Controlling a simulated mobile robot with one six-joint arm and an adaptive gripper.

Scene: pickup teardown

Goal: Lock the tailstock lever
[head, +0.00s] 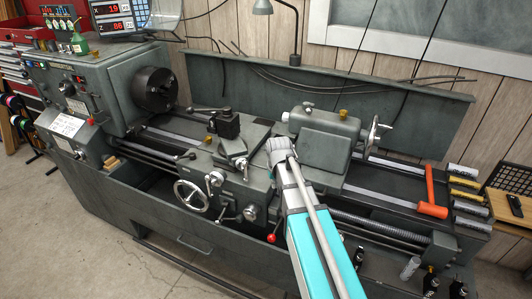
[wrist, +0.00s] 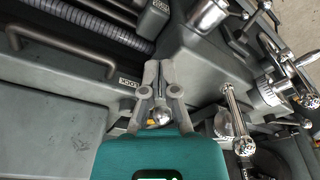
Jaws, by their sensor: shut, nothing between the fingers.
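The grey tailstock (head: 325,138) stands on the right part of the lathe bed in the head view, with a handwheel (head: 376,130) at its right end. A short lever with a pale knob (head: 308,104) shows on its top, beside a yellow knob (head: 343,114). I cannot tell for sure which lever locks it. My gripper is in front of the tailstock's left end in the head view, its fingers hidden by my wrist. In the wrist view my gripper (wrist: 156,66) is shut and empty. A shiny ball (wrist: 160,117) shows between the finger bases; whether they touch it is unclear.
The carriage with its tool post (head: 228,122) and handwheel (head: 191,195) is left of my arm. A red-knobbed lever (head: 271,238) is close to my arm. An orange hammer (head: 431,190) lies on the right end. Ball-ended levers (wrist: 232,115) crowd the wrist view's right.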

